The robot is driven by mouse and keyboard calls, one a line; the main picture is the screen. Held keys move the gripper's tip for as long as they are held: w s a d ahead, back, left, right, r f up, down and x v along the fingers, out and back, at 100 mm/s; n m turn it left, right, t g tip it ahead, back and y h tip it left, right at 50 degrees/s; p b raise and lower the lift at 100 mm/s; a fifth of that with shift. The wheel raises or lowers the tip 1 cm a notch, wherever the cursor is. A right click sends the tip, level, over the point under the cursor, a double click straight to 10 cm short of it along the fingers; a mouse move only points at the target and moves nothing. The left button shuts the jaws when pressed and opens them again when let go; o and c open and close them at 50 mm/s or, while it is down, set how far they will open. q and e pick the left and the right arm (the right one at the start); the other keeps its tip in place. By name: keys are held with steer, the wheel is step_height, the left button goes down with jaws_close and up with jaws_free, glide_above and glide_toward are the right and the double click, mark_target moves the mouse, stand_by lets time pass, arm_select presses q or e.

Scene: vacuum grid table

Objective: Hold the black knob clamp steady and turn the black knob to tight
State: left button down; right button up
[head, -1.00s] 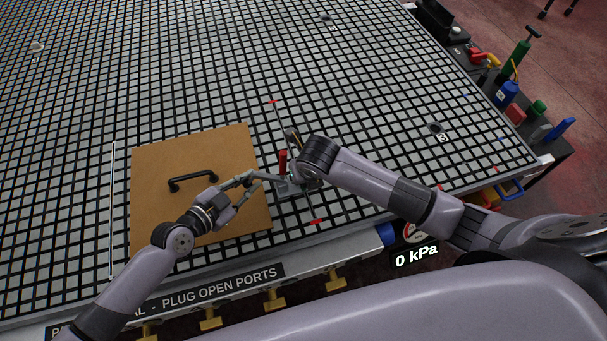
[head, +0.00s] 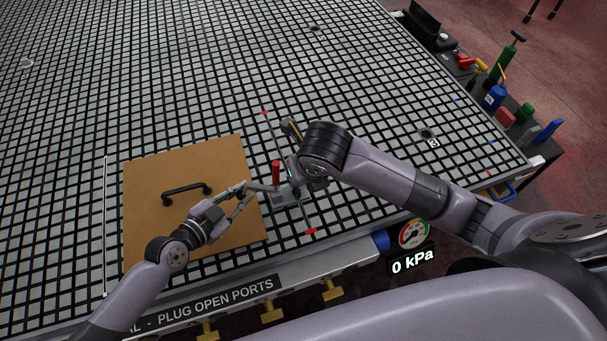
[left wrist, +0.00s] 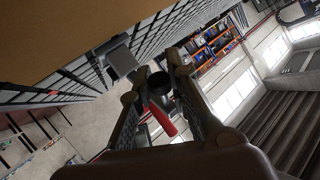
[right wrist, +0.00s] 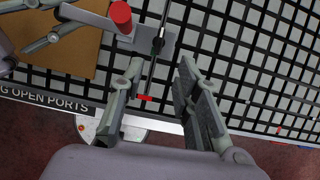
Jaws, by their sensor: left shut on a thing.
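The clamp has a grey base plate (head: 291,197) on the grid table beside the brown board, and an upright red handle (head: 276,172). The red handle shows in the right wrist view (right wrist: 120,15) and the left wrist view (left wrist: 163,119). In the left wrist view a round black part (left wrist: 160,82) sits by my left gripper's (left wrist: 156,72) fingers. My left gripper (head: 246,189) is shut on the clamp from the left. My right gripper (right wrist: 161,68) is open and empty, above and beside the clamp. The black knob is not clearly told apart; my right wrist hides part of the clamp.
A brown board (head: 150,235) with a black handle (head: 187,194) lies left of the clamp. A thin dark bar with red ends (head: 310,231) runs past the clamp. A pressure gauge (head: 413,234) is at the table's front edge. Bottles and tools stand at the right edge.

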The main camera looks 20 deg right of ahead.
mark_target(296, 189)
steer(key=shift+o, duration=0.4)
steer(key=shift+r, duration=0.1)
steer(key=shift+o, duration=1.4)
steer(key=shift+d+n, duration=0.15)
steer(key=shift+n, duration=0.25)
steer(key=shift+o, duration=1.2)
steer(key=n, duration=0.1)
steer(key=f+n+g, duration=0.1)
steer(key=shift+w+d+f+n, duration=0.1)
steer(key=shift+w+d+n, duration=0.2)
steer(key=shift+w+d, duration=0.05)
steer(key=shift+o, duration=0.4)
steer(key=n, duration=0.2)
steer(key=d+n+g, duration=0.1)
steer(key=shift+w+f+y, duration=0.4)
steer(key=w+d+r+n+g+y, duration=0.2)
steer(key=w+d+n+y, duration=0.15)
steer(key=n, duration=0.75)
steer(key=shift+n+g, duration=0.3)
steer(key=x, duration=1.2)
steer(key=shift+w+a, duration=0.1)
steer(key=shift+a, duration=0.15)
